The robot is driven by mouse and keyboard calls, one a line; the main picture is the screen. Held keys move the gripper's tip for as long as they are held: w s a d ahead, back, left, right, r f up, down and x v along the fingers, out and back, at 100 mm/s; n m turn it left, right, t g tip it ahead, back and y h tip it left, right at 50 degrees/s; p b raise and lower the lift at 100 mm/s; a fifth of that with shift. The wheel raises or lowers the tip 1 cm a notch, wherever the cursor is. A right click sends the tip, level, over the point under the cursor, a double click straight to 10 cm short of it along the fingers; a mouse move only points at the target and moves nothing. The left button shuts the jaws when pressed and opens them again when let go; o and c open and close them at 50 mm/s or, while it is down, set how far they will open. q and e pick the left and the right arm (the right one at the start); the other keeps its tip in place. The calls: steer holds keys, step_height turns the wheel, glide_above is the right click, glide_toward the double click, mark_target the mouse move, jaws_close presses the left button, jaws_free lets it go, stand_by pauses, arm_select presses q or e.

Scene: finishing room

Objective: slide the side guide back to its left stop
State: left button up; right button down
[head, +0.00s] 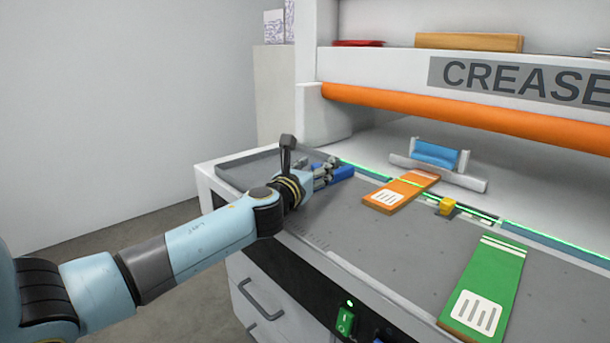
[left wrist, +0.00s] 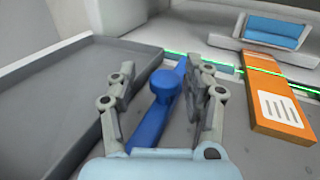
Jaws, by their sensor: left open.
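The side guide is a blue bar with a round knob on top. In the left wrist view the guide (left wrist: 150,125) runs away from me, and its knob (left wrist: 163,84) shows between my open fingers, with a gap on both sides. My left gripper (left wrist: 162,72) is open and not closed on the knob. In the head view the gripper (head: 325,168) is over the left part of the bed and hides much of the guide (head: 342,174). I cannot tell how far down the fingers reach beside the knob. My right gripper is not in view.
A grey tray (head: 240,169) lies left of the guide. An orange card stack (head: 408,185) lies to its right, with a yellow block (head: 446,206) and a green card stack (head: 490,285) farther right. A green-lit rail (head: 365,170) crosses behind. An orange roller bar (head: 450,112) hangs above.

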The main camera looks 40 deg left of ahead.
arm_select(q)
steer(key=v, duration=1.1)
steer(key=shift+s, duration=0.15)
steer(key=shift+f, duration=0.1)
